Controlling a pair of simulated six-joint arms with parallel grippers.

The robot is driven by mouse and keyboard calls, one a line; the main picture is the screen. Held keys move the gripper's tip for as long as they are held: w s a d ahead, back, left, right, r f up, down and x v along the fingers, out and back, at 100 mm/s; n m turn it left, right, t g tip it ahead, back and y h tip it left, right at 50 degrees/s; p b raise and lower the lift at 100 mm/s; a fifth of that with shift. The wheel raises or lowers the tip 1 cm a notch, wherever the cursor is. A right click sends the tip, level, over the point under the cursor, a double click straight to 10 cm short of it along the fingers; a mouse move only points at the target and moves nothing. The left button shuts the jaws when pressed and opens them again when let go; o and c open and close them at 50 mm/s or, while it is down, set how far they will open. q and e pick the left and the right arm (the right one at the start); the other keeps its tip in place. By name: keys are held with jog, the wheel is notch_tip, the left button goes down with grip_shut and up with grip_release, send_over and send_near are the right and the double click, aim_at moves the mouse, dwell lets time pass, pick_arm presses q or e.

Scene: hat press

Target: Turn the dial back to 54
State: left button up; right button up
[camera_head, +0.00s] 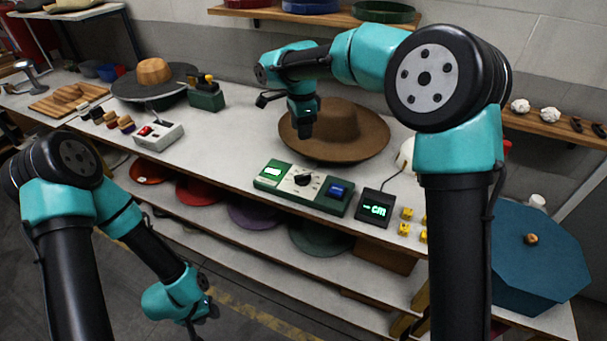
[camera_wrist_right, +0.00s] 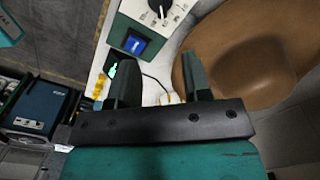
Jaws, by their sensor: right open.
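A green control box (camera_head: 262,184) stands near the front edge of the bench. Its black dial (camera_head: 303,179) sits on a white scale between a lit green display (camera_head: 272,171) and a blue button (camera_head: 338,190). The display's digits are too small to read. The dial (camera_wrist_right: 160,8) is cut by the top edge of the right wrist view, so its setting is unclear. My right gripper (camera_head: 306,132) is open and empty, above and behind the dial, in front of the brown hat (camera_head: 340,127). My left gripper (camera_head: 203,305) hangs low in front of the bench; its jaws cannot be made out.
More hats (camera_head: 197,192) lie on the shelf below. Bare bench lies left of the green box.

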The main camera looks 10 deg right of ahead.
aim_at(302, 176)
jog(key=shift+f, duration=0.15)
notch_tip(302, 176, down, 17)
jog(key=shift+f, duration=0.15)
dwell(0.6)
jog(key=shift+c, duration=0.3)
grip_shut()
